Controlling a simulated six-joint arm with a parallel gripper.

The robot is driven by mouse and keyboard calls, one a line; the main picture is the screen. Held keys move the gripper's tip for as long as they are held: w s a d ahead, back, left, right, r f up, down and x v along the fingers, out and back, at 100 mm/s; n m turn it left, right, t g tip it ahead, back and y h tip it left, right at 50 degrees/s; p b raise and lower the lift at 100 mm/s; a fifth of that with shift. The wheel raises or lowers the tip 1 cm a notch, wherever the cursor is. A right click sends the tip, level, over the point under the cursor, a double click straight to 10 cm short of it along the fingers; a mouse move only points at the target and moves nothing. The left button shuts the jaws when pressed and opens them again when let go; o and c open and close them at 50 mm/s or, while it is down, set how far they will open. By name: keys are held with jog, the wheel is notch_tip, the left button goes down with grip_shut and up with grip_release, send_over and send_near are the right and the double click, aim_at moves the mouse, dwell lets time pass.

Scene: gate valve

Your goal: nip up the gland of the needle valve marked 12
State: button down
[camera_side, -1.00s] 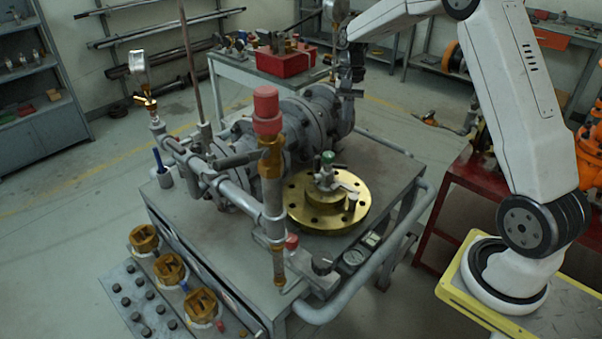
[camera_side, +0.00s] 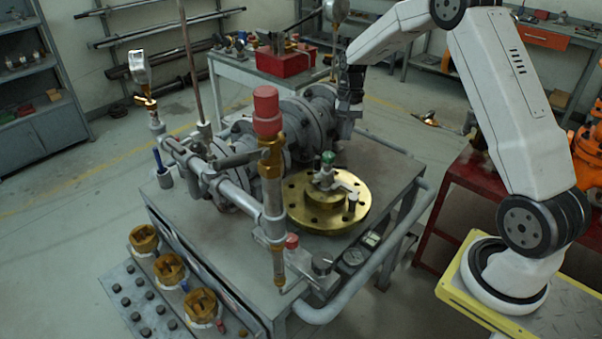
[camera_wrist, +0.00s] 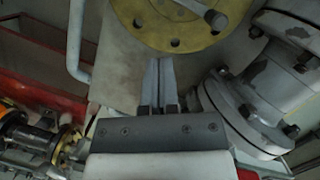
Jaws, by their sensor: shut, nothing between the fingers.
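A small valve with a green top (camera_side: 328,158) and a grey side handle stands on the brass flange (camera_side: 298,210) on the bench; no number 12 is readable on it, so I cannot tell whether it is the needle valve named. In the wrist view the brass flange (camera_wrist: 222,42) is at the top, with a grey rod-like handle (camera_wrist: 190,8) over it; the valve's gland cannot be made out. My gripper (camera_side: 343,136) points down behind the flange, beside the grey flanged pipe body. In the wrist view my gripper (camera_wrist: 160,62) has its fingers together and empty, just short of the flange rim.
The large grey flanged valve body (camera_side: 305,125) stands close to my gripper. A pipe with a red cap (camera_side: 267,110) rises at the bench front. A grey rail (camera_side: 405,250) runs along the bench's right side.

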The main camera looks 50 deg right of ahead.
aim_at(346, 166)
jog(key=shift+s+a+f, duration=0.45)
jog(key=shift+a+f, duration=0.2)
jog(key=shift+a, duration=0.05)
jog(key=shift+s+a+f, duration=0.45)
jog(key=shift+a+f, duration=0.25)
jog(key=shift+s+a+f, duration=0.45)
jog(key=shift+a+f, duration=0.2)
jog(key=shift+a, duration=0.05)
jog(key=shift+s, duration=0.1)
jog(key=m, duration=0.2)
jog(key=s+a+m+t, duration=0.1)
jog(key=m, duration=0.1)
jog(key=shift+s, duration=0.1)
jog(key=shift+s+a, duration=0.2)
jog(key=shift+a, duration=0.05)
jog(key=shift+w+d, duration=0.1)
jog(key=shift+w, duration=0.05)
jog(key=shift+w+d, duration=0.3)
jog(key=shift+w, duration=0.3)
